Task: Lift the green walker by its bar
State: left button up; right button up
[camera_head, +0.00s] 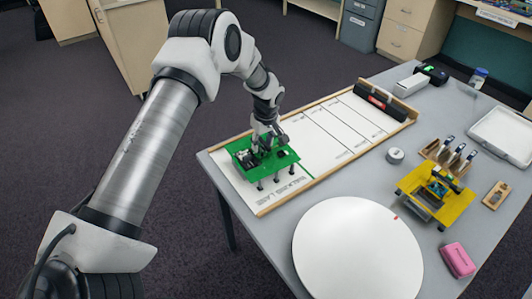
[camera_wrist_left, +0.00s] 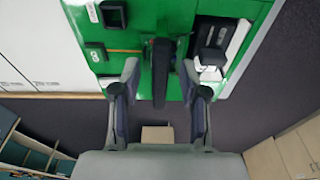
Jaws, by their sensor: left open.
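The green walker (camera_head: 262,170) stands on its legs at the near left end of the white walking lane. In the left wrist view its green deck (camera_wrist_left: 140,45) carries dark modules, and a dark bar (camera_wrist_left: 162,70) runs up the middle. My left gripper (camera_head: 268,143) is over the walker, pointing down. In the left wrist view its two fingers (camera_wrist_left: 162,85) are apart, one on each side of the bar, with gaps on both sides. Whether the fingertips are level with the bar's height is hard to tell. My right gripper is not in view.
The walking lane (camera_head: 335,125) has a wooden rim and a black block (camera_head: 381,101) at its far end. A white round board (camera_head: 357,250) lies nearby. A yellow walker (camera_head: 448,207), a pink block (camera_head: 458,259) and a white tray (camera_head: 505,135) are to the right.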

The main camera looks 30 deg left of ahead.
pick_arm(q)
grip_shut()
jog(key=shift+r, duration=0.1)
